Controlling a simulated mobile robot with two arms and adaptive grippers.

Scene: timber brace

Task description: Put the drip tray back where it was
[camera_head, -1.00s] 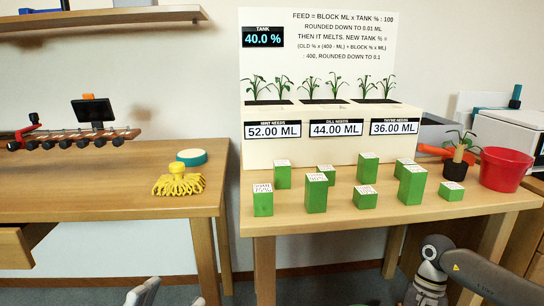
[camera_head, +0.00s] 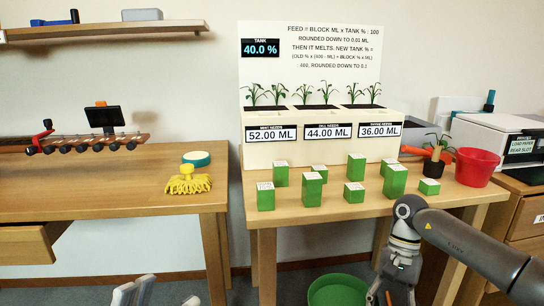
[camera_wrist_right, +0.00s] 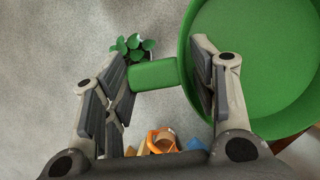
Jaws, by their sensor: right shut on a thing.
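The drip tray (camera_head: 338,290) is a round green vessel, low in front of the table at the bottom of the head view, partly cut off. It fills the right of the right wrist view (camera_wrist_right: 262,60), with a green tab (camera_wrist_right: 152,74) sticking out to the left. My right gripper (camera_wrist_right: 160,78) is shut on the tray at this tab, one finger overlapping the tray's rim. In the head view my right gripper (camera_head: 390,290) is beside the tray's right side. My left gripper (camera_head: 162,294) is at the bottom edge, its fingers apart and seemingly empty.
The right table (camera_head: 330,212) holds several green blocks (camera_head: 312,190), a planter (camera_head: 325,155) with number displays, a potted plant (camera_head: 436,155) and a red pot (camera_head: 475,167). Grey floor shows between the tables.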

